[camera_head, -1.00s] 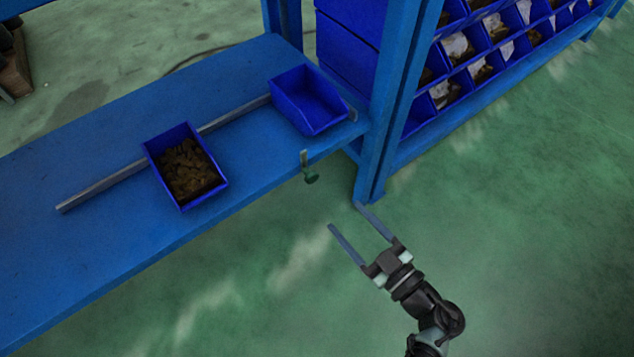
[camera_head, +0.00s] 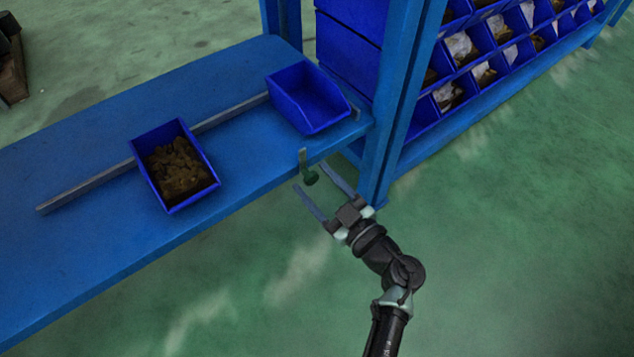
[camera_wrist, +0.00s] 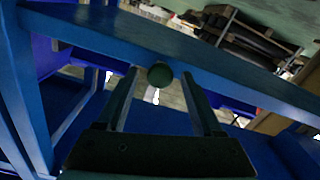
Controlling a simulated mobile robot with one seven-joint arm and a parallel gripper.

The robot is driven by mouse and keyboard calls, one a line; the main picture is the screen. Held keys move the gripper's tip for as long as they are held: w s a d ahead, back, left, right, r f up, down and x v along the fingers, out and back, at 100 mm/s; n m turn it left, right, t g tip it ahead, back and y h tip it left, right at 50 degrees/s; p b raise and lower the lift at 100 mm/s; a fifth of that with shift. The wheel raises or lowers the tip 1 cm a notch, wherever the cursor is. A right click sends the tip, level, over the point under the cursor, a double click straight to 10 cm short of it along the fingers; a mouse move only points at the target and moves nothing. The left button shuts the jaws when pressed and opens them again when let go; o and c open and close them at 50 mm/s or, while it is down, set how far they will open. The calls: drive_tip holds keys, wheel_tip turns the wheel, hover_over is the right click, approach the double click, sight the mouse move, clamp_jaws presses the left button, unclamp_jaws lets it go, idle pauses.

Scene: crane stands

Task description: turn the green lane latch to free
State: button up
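The green lane latch (camera_head: 310,177) is a small green knob at the front edge of the blue bench, below a short upright metal tab (camera_head: 302,157). In the wrist view the round green knob (camera_wrist: 160,75) lies between the tips of my fingers, with a gap on each side. My gripper (camera_head: 312,177) is open, its two long fingers pointing toward the bench edge on either side of the knob. Whether a finger touches the knob cannot be told from the head view. The latch's shaft behind the knob is hidden in the wrist view.
The blue bench (camera_head: 90,235) carries a bin of brown pieces (camera_head: 165,207), an empty blue bin (camera_head: 310,98) and a metal rail (camera_head: 85,188). A blue rack post (camera_head: 398,110) stands just right of my gripper. Open floor lies in front of the bench.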

clamp_jaws()
drive_tip(key=shift+n+p, duration=0.3)
drive_tip(key=shift+n, duration=0.1)
drive_tip(key=n+p, duration=0.1)
drive_tip(key=n, duration=0.2)
drive_tip(key=n+p, duration=0.1)
drive_tip(key=n, duration=0.3)
drive_tip(key=shift+s, duration=0.1)
drive_tip(key=n, duration=0.5)
drive_tip(key=shift+f, duration=0.1)
drive_tip(key=n+b, duration=0.1)
drive_tip(key=n, duration=0.3)
drive_tip(key=shift+n, duration=0.4)
